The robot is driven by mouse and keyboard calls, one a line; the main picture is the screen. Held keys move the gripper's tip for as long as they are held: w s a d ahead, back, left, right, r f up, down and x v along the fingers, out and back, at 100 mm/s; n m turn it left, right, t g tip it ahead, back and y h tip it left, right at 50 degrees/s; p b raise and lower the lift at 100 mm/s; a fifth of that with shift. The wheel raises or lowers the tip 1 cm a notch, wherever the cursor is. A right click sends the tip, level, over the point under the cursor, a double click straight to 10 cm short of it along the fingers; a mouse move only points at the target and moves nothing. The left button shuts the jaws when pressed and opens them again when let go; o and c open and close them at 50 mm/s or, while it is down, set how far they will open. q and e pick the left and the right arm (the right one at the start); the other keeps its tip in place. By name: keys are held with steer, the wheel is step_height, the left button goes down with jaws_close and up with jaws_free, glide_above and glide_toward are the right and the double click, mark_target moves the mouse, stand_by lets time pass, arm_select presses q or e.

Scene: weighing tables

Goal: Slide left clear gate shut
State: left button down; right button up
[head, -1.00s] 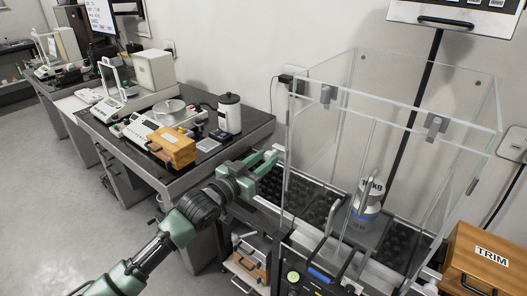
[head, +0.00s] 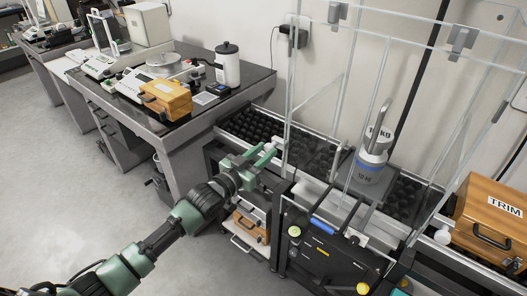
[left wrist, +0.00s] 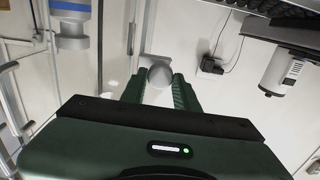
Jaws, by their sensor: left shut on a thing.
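The left clear gate (head: 290,100) is a transparent upright panel on the left side of the clear enclosure around the weighing platform. A pale round knob (head: 278,143) shows at its lower left. My left gripper (head: 266,157) is at this knob, its green fingers shut on it. In the left wrist view the knob (left wrist: 160,74) sits between the two fingertips. Inside the enclosure a steel 10 kg weight (head: 371,160) with a blue band stands upright. How far the gate stands from its closed position is hard to tell through the clear panels. My right gripper is not in view.
A wooden TRIM box (head: 490,217) stands at the right. A black control panel (head: 325,255) is in front of the enclosure. A side table (head: 190,128) with scales, an orange-brown box (head: 166,97) and a white canister (head: 228,64) stands left. Floor at lower left is clear.

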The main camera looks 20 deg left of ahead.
arm_select(q)
steer(key=shift+f, duration=0.4)
steer(key=c, duration=1.1)
jaws_free()
steer(key=shift+r, duration=0.1)
steer(key=v, duration=0.7)
steer(key=shift+s+a, duration=0.15)
steer(key=shift+s, duration=0.2)
